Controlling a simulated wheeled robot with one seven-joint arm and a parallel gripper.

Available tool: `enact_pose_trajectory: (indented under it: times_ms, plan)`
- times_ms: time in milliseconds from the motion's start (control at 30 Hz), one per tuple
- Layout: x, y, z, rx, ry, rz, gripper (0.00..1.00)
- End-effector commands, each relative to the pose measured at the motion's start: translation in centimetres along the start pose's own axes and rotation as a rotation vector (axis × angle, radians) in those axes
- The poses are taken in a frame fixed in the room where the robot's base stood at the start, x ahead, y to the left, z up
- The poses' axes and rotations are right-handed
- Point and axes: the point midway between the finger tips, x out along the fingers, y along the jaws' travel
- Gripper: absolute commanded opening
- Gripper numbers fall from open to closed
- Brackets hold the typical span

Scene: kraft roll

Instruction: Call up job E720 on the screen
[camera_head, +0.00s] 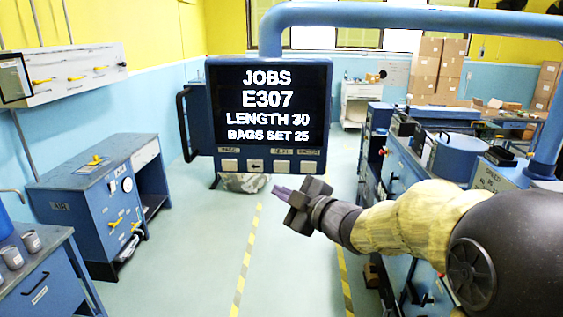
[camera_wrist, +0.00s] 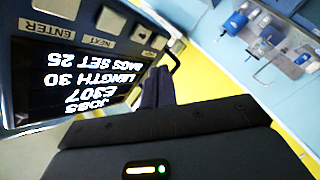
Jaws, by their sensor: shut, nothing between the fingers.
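The screen (camera_head: 270,104) hangs on a blue arm and reads JOBS, E307, LENGTH 30, BAGS SET 25. Below it is a row of several pale buttons, one with a back arrow (camera_head: 255,165). The wrist view shows the screen (camera_wrist: 75,75) upside down, with a button labelled NEXT (camera_wrist: 110,20) and one labelled ENTER (camera_wrist: 58,8). My gripper (camera_head: 278,191) is shut and empty, just below the button row in the head view. In the wrist view its fingers (camera_wrist: 158,86) point toward the panel, apart from the buttons.
A black handle (camera_head: 183,125) sticks out from the screen's left side. A blue AIR cabinet (camera_head: 95,195) stands left, machinery (camera_head: 400,150) stands right. The floor between yellow-striped lines is clear. Cardboard boxes (camera_head: 437,65) are stacked at the back.

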Motion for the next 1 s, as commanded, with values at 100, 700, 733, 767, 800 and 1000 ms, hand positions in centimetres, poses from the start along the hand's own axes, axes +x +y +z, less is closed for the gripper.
enact_pose_trajectory:
  times_ms: [100, 700, 733, 767, 800, 1000]
  plan:
    - [0.0, 0.0, -0.1, -0.003, 0.004, -0.001, 0.0]
    - [2.1, 1.7, 1.5, 0.0, -0.001, 0.0, 0.0]
    - [2.4, 1.9, 1.7, 0.0, -0.001, 0.0, 0.0]
    - [2.6, 2.1, 1.8, 0.0, -0.001, 0.0, 0.0]
    - [3.0, 2.4, 2.1, 0.0, -0.001, 0.0, 0.0]
    - [4.6, 3.5, 3.3, 0.0, -0.001, 0.001, 0.0]
